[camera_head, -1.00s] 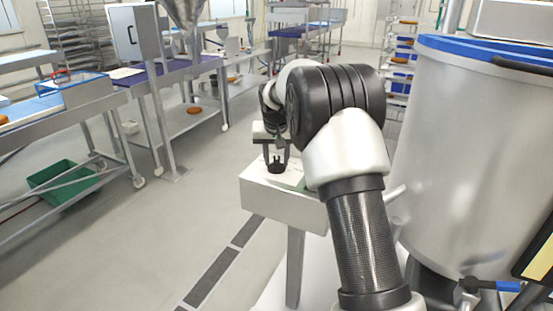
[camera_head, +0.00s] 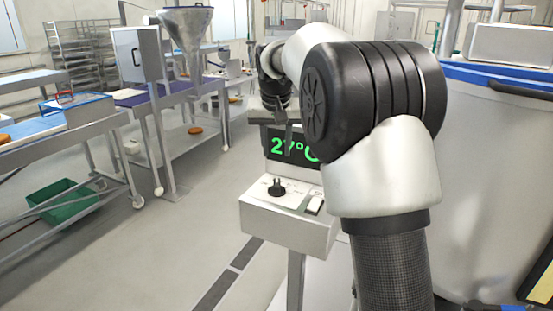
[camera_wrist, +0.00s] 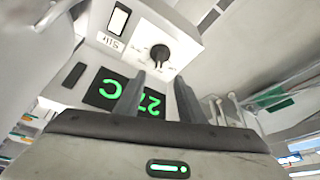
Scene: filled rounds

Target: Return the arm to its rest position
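My gripper (camera_head: 288,138) is raised in front of the control box's display, above the knob, in the head view. In the wrist view my gripper (camera_wrist: 160,76) shows two dark fingers apart with nothing between them. My arm bends across the right of the head view and hides part of the control box (camera_head: 285,226). The black knob (camera_head: 277,188) is on its sloped white panel, clear of the fingers; it also shows in the wrist view (camera_wrist: 160,53). The display (camera_head: 283,148) reads 27°C in green; it appears upside down in the wrist view (camera_wrist: 106,89).
A white switch (camera_head: 314,205) sits right of the knob. A large steel vessel with a blue rim (camera_head: 512,78) stands close on the right. Steel worktables, a funnel (camera_head: 187,33) and a green crate (camera_head: 65,205) are on the left. Open floor (camera_head: 180,235) lies between.

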